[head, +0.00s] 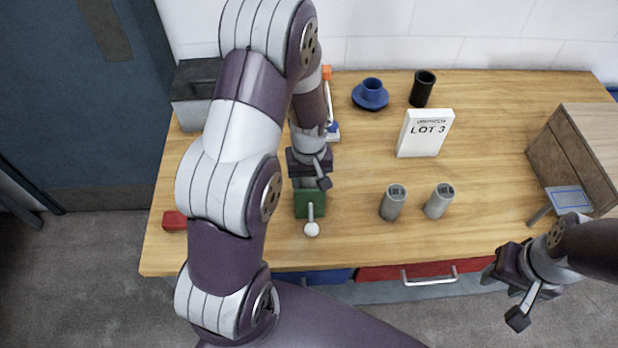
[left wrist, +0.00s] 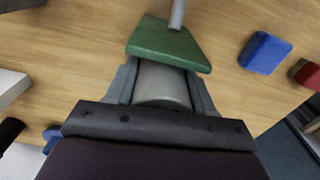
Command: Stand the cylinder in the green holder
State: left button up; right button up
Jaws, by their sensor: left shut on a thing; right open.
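My left gripper (head: 308,178) is over the green holder (head: 308,203) near the table's front edge. In the left wrist view its fingers are shut on a grey cylinder (left wrist: 163,85), one on each side. The cylinder borders the edge of the green holder (left wrist: 165,45) there; its lower end is hidden, so I cannot tell whether it is seated. A grey rod with a white ball (head: 312,229) stands at the holder's front. Two more grey cylinders (head: 393,202) (head: 440,200) stand upright to the right. My right gripper (head: 505,295) is open and empty, off the table's front right.
A white LOT 3 sign (head: 425,133), a blue cup on a saucer (head: 370,97) and a black cup (head: 422,88) stand behind. A wooden box (head: 575,155) is at right. A red block (head: 174,220) and a blue block (left wrist: 265,52) lie left of the holder.

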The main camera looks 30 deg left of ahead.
pick_arm(q)
jog(key=shift+f, duration=0.4)
jog(key=o, duration=1.4)
jog(key=shift+r, duration=0.35)
notch_tip(320, 180, up, 12)
jog(key=shift+f+b, duration=0.1)
jog(key=shift+b, duration=0.45)
jog(key=s+d+f+m+t, duration=0.1)
jog(key=s+d+f+m, duration=0.1)
jog(key=s+d+m, duration=0.3)
jog(key=s+m, duration=0.2)
jog(key=s, duration=0.1)
jog(key=shift+s+d+m, duration=0.15)
jog(key=shift+s+m, duration=0.15)
jog(key=shift+s, duration=0.1)
